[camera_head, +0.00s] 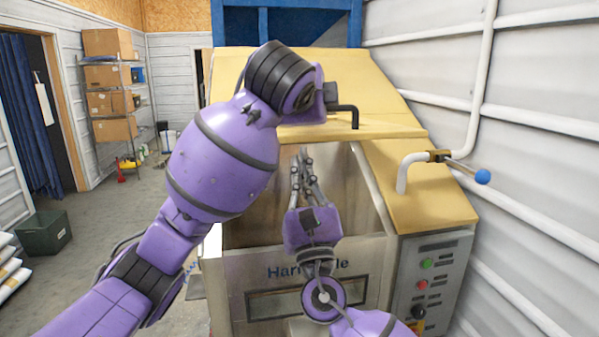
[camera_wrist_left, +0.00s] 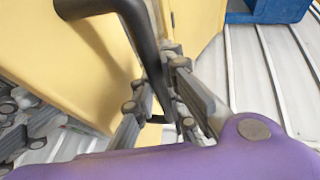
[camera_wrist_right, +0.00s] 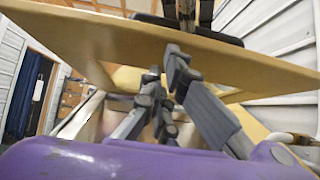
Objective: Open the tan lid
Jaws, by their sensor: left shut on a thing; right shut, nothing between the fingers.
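The tan lid (camera_head: 378,95) stands partly raised on the hopper, with an open gap under its front edge; its underside shows in the right wrist view (camera_wrist_right: 110,38). The lid's black bar handle (camera_head: 345,109) is on its front part. My left arm reaches across to it, and its gripper is mostly hidden in the head view. In the left wrist view my left gripper (camera_wrist_left: 160,82) is shut on the handle (camera_wrist_left: 140,25). My right gripper (camera_head: 302,153) is shut and empty, pointing up just below the lid's front edge. I cannot tell whether it touches the lid.
The metal hopper front (camera_head: 375,262) is below the lid. A control panel (camera_head: 435,285) and a pipe with a blue-knobbed lever (camera_head: 482,176) are at right, close to the corrugated wall (camera_head: 540,120). A shelf with boxes (camera_head: 110,100) and a green bin (camera_head: 45,232) stand left.

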